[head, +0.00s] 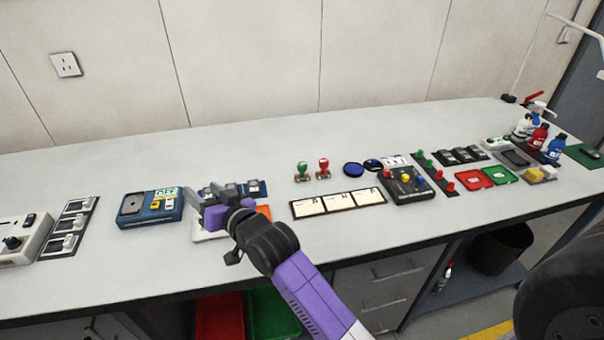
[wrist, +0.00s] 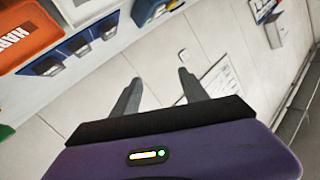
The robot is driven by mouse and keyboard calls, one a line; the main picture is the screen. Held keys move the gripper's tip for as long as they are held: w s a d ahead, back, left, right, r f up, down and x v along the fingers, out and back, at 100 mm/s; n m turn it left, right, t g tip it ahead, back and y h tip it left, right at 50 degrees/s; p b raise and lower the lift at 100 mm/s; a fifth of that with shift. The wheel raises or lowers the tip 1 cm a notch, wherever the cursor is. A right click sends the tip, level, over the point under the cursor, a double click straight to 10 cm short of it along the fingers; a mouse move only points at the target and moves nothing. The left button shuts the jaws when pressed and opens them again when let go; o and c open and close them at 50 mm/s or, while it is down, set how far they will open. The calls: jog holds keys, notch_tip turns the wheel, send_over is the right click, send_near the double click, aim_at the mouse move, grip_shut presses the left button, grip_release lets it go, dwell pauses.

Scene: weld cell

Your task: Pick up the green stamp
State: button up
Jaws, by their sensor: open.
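The green stamp (head: 302,171) stands upright on the bench near the middle in the head view, with the red stamp (head: 323,167) close on its right. My gripper (head: 207,196) is to the left of the green stamp, above the bench and clear of it. In the wrist view my gripper (wrist: 158,84) has its two fingers spread apart with nothing between them. I cannot make out the green stamp in the wrist view.
A row of white cards (head: 338,202) lies in front of the stamps. A blue device (head: 150,206) is left of my gripper. A blue holder (wrist: 77,47) and an orange item (wrist: 25,30) show in the wrist view.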

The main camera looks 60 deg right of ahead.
jog(key=w+d+r+m+g, duration=0.1)
jog(key=w+d+g, duration=0.1)
jog(key=d, duration=0.5)
jog(key=w+d+r+m+g+h, duration=0.1)
jog(key=d+m+g, duration=0.15)
jog(key=d, duration=0.45)
jog(key=w+d+r+g, duration=0.1)
jog(key=w+d+g, duration=0.15)
jog(key=d, duration=0.45)
jog(key=m+g+y, duration=0.1)
jog(key=m+g, duration=0.7)
jog(key=g, duration=0.1)
send_over(302, 164)
jog(key=a, duration=0.3)
notch_tip(302, 164, down, 4)
jog(key=f, duration=0.1)
jog(key=p+x, duration=0.1)
jog(key=x, duration=0.6)
jog(key=shift+c, duration=0.4)
grip_shut()
